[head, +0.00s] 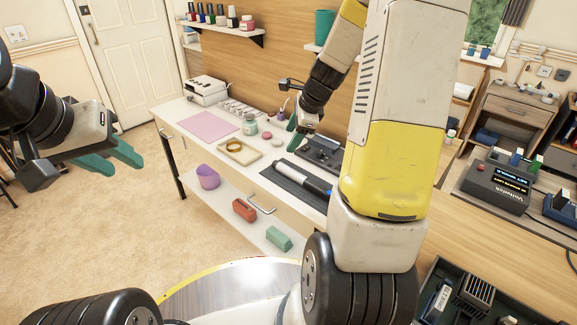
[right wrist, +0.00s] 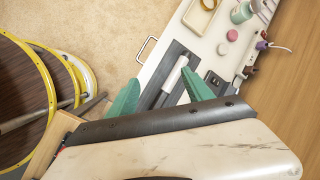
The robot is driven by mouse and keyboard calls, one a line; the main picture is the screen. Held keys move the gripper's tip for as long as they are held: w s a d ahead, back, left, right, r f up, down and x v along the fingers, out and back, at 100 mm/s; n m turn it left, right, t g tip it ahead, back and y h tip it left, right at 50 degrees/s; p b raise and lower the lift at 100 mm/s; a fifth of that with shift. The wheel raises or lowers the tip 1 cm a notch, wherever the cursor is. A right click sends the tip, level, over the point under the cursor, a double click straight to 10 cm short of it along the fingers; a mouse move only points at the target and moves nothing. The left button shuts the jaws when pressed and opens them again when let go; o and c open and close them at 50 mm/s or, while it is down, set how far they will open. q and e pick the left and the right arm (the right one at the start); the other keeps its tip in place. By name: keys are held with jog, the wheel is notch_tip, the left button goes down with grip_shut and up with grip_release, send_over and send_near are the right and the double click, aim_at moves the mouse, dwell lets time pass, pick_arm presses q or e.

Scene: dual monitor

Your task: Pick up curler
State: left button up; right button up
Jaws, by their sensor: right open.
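The curler (head: 303,176), a long black and white cylinder, lies on a dark mat (head: 281,181) on the white table. In the right wrist view the curler's white part (right wrist: 175,74) shows between the green fingertips and beyond them, with its near end partly hidden by my gripper. My right gripper (right wrist: 160,88) is open and empty above the mat, apart from the curler. In the head view only part of the right gripper (head: 297,139) shows, over the table. My left gripper (head: 122,163) is open and empty, out over the floor at the left.
A dark device (head: 322,152) sits behind the curler. A tan tray (head: 238,151), jars (head: 249,125) and a pink mat (head: 208,126) lie further left. Floor at left is clear.

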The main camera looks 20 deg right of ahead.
jog(key=w+d+f+m, duration=0.3)
jog(key=d+f+m, duration=0.15)
jog(key=f, duration=0.35)
jog(key=m, duration=0.5)
send_near(304, 177)
jog(key=shift+w+a+f+g+h, duration=0.3)
jog(key=shift+w+a+f, duration=0.5)
jog(key=shift+w+f, duration=0.1)
jog(key=x, duration=0.7)
jog(key=shift+d+f, duration=0.3)
jog(key=shift+f, duration=0.1)
jog(key=shift+c, duration=0.4)
grip_shut()
